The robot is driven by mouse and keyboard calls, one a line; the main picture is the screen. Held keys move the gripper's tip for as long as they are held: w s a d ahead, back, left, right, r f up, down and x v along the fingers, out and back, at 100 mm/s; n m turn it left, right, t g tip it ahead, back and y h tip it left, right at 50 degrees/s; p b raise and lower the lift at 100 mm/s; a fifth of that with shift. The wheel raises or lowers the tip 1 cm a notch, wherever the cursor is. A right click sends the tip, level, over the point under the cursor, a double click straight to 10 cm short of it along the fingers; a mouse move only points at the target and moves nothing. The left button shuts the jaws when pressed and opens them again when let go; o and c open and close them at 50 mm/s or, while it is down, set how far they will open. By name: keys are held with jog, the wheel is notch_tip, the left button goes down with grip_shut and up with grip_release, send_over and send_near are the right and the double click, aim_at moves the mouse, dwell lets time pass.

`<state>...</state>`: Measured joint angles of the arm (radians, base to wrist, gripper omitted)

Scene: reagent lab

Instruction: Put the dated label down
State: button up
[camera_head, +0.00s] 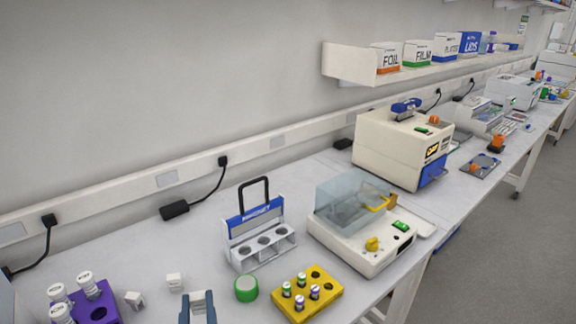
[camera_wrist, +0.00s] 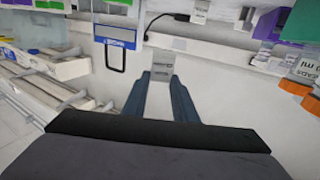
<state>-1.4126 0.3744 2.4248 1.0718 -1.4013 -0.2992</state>
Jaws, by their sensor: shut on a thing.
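My gripper (camera_wrist: 160,78) has two blue-grey fingers, seen at the middle of the wrist view. It is shut on a small pale label (camera_wrist: 162,62) with dark print on its face, held at the fingertips. In the head view my gripper (camera_head: 198,298) is at the bottom edge, left of the green round item. The label is hard to make out there. I cannot tell whether it touches the bench (camera_head: 330,172).
Two small white blocks (camera_head: 174,282) (camera_head: 134,299) lie left of my gripper, near a purple rack (camera_head: 100,314) of capped vials. A green round item (camera_head: 246,289), a yellow vial block (camera_head: 307,293) and a white handled rack (camera_head: 261,244) stand to the right.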

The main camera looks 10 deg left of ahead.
jog(key=w+d+m+h+p, duration=0.4)
jog(key=w+d+m+h, duration=0.45)
jog(key=d, duration=0.65)
jog(key=d+f+m+g+h+p, duration=0.3)
jog(key=d+h, duration=0.7)
jog(key=d, duration=0.8)
jog(key=d+f+n+t+y+b, duration=0.1)
jog(key=d+f+t+y+b, duration=0.1)
jog(key=f, duration=1.3)
jog(key=shift+s+d+y+b, duration=0.3)
jog(key=shift+d+y+b, duration=0.35)
jog(key=shift+b, duration=0.2)
jog(key=shift+r+n, duration=0.1)
jog(key=shift+n, duration=0.15)
